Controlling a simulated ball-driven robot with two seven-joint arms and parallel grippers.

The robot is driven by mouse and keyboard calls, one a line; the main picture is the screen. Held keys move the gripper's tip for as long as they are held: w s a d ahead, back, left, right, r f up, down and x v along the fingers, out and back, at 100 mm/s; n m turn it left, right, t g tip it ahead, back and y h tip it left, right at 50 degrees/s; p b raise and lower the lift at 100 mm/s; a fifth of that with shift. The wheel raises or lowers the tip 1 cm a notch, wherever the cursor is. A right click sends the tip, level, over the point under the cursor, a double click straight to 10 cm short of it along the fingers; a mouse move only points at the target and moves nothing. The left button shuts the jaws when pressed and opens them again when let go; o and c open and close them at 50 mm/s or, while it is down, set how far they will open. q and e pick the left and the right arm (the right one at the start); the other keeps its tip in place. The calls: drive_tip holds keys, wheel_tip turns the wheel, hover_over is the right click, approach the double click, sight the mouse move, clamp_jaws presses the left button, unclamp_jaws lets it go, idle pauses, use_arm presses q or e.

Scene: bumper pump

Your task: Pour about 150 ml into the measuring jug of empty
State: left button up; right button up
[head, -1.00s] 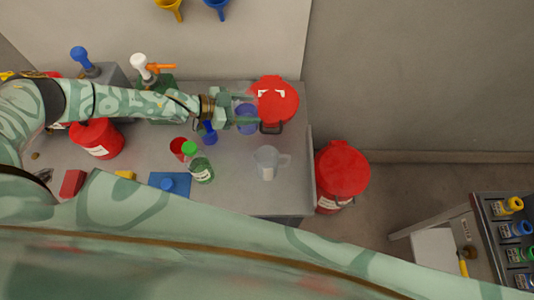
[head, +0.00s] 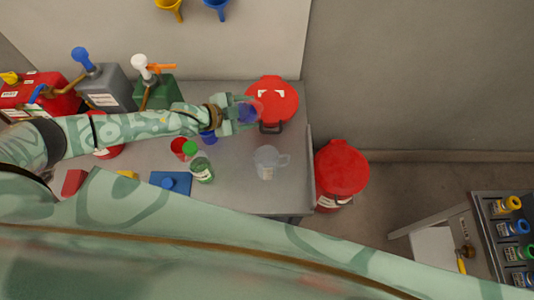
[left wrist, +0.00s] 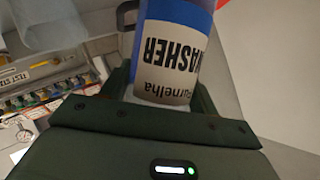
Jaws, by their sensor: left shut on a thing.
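The clear measuring jug (head: 266,160) stands on the grey bench, handle to the right; I see no clear liquid level in it. My left gripper (head: 241,112) is shut on a translucent blue bottle (head: 251,112), behind the jug and in front of the red lidded can. In the left wrist view the bottle (left wrist: 172,45) fills the jaws, with a blue and white label reading "WASHER" upside down. A pale translucent shape at that view's upper left may be the jug. Its mouth is hidden. My right gripper is not in view.
A red lidded can (head: 273,101) stands right beside the held bottle. A red bin (head: 341,170) stands beyond the bench's right edge. Bench around the jug is clear.

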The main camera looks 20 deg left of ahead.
use_arm(q)
drive_tip(key=shift+s+f, duration=0.1)
drive_tip(key=f+m+t+y+b, duration=0.1)
drive_tip(key=b, duration=0.2)
drive_tip(key=w+a+f+m+t+b, duration=0.1)
drive_tip(key=b, duration=0.2)
drive_tip(key=f+m+y+b, duration=0.1)
drive_tip(key=m+b, duration=0.1)
drive_tip(key=b, duration=0.2)
drive_tip(key=shift+w+a+t+y, duration=0.3)
drive_tip(key=shift+t, duration=0.1)
drive_tip(key=shift+r+b, duration=0.1)
drive_tip(key=shift+b, duration=0.25)
drive_tip(key=shift+s+d+r+m+t+y+p, duration=0.1)
drive_tip(key=shift+r+m+t+y+p, duration=0.2)
drive_tip(key=shift+r+m+p, duration=0.35)
drive_tip(key=shift+s+d+r, duration=0.1)
drive_tip(key=shift+d+r, duration=0.05)
drive_tip(key=shift+r, duration=0.2)
drive_tip(key=shift+m+t+y, duration=0.3)
drive_tip(key=shift+m+t, duration=0.3)
drive_tip(key=shift+m, duration=0.05)
drive_tip(key=shift+a+b, duration=0.25)
drive_tip(key=shift+b, duration=0.05)
drive_tip(key=shift+w+a+f, duration=0.1)
drive_tip(key=shift+w+a, duration=0.4)
drive_tip(key=shift+a, duration=0.15)
drive_tip(key=shift+w+a+f, duration=0.1)
drive_tip(key=shift+w+a, duration=0.05)
